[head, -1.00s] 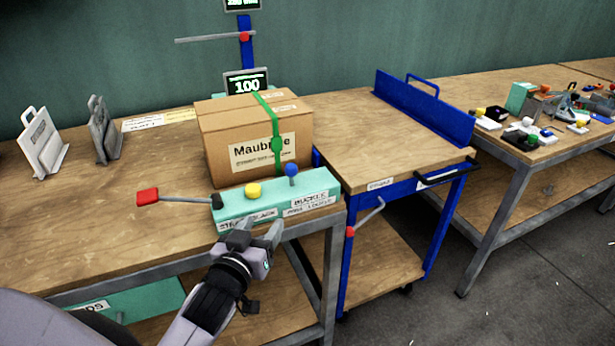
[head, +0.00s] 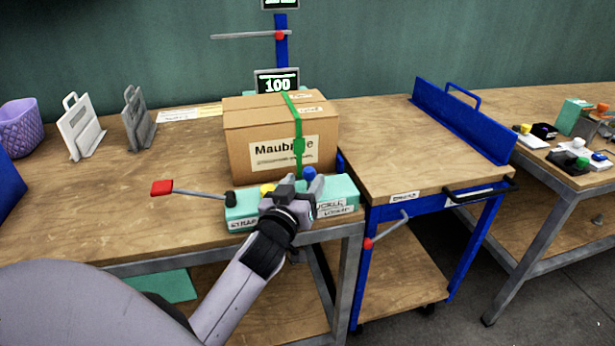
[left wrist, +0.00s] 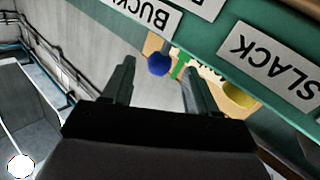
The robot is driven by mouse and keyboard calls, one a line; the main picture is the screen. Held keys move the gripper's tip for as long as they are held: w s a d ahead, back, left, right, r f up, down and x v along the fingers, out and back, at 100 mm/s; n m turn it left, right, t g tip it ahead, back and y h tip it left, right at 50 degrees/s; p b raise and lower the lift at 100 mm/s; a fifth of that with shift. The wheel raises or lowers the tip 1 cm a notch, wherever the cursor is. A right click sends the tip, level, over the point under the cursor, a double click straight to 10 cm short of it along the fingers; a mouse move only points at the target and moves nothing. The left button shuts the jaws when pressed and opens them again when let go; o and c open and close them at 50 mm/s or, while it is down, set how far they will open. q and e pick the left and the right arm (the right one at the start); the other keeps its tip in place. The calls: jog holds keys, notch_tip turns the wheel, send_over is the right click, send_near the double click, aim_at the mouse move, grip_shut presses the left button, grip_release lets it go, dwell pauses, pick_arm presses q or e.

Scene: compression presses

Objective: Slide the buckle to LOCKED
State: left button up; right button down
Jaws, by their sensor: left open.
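The buckle's blue knob (head: 309,173) stands on the right part of a mint-green control block (head: 345,188) at the table's front edge. My left gripper (head: 301,184) is open in front of the block and partly hides its labels. In the left wrist view, the blue knob (left wrist: 159,64) appears between the two open fingers, closer to the left one. I cannot tell whether they touch it. A yellow knob (head: 267,189) sits left of the blue one, partly hidden, on the side labelled SLACK. My right gripper is not in view.
A cardboard box (head: 250,150) with a green strap (head: 298,146) stands right behind the block. A red-handled lever (head: 162,187) sticks out to the left. A blue-framed cart (head: 385,150) stands to the right. The table's left middle is clear.

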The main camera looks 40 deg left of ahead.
pick_arm(q)
jog(key=shift+x, duration=1.35)
jog(key=shift+c, duration=0.3)
grip_shut()
jog(key=shift+w+d+f+b, duration=0.1)
jog(key=shift+w+d+b, duration=0.7)
jog(key=shift+w+d, duration=0.85)
jog(key=shift+w, duration=0.3)
jog(key=shift+d, duration=0.1)
